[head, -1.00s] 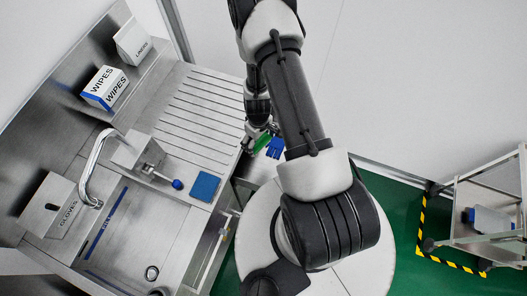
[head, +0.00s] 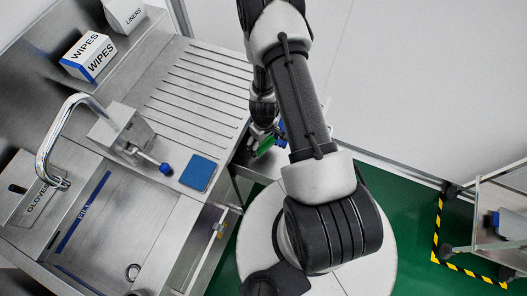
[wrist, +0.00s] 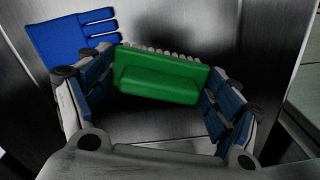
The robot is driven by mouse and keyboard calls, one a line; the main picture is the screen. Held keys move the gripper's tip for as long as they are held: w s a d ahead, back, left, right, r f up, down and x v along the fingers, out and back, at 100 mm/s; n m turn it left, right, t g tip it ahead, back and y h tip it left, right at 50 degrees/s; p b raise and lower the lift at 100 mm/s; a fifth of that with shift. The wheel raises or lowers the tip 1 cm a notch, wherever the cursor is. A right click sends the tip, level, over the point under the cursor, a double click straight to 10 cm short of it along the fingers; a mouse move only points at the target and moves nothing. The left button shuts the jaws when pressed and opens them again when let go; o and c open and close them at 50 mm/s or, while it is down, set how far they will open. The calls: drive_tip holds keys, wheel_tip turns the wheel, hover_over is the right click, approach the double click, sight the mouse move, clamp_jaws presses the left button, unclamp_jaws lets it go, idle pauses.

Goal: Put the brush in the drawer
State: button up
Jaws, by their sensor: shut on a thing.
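The brush (wrist: 160,78) is green with pale bristles along its far edge. My gripper (wrist: 155,92) is shut around it, with a blue-padded finger on each side. The brush also shows in the head view (head: 265,146) below my gripper (head: 259,136), past the right edge of the sink unit. A metal drawer (head: 262,171) appears to stick out there, partly hidden by my arm. In the wrist view a bare metal surface (wrist: 190,22) lies beyond the brush, with a blue glove (wrist: 72,38) on it. I cannot tell whether the brush touches that surface.
The steel sink unit (head: 195,85) fills the left, with a tap (head: 70,108), a wipes box (head: 90,56), a glove box (head: 35,190) and a blue pad (head: 198,173). A cart (head: 490,215) stands at the right inside yellow-black floor tape. Green floor lies between.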

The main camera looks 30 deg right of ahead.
sight(264, 148)
drive_tip(key=shift+f+b, duration=2.15)
drive_tip(key=shift+f, duration=0.15)
drive_tip(key=shift+f, duration=0.15)
drive_tip(key=o, duration=1)
wheel_tip(264, 148, up, 12)
drive_tip(key=p, duration=1.2)
drive_tip(key=shift+r, duration=0.2)
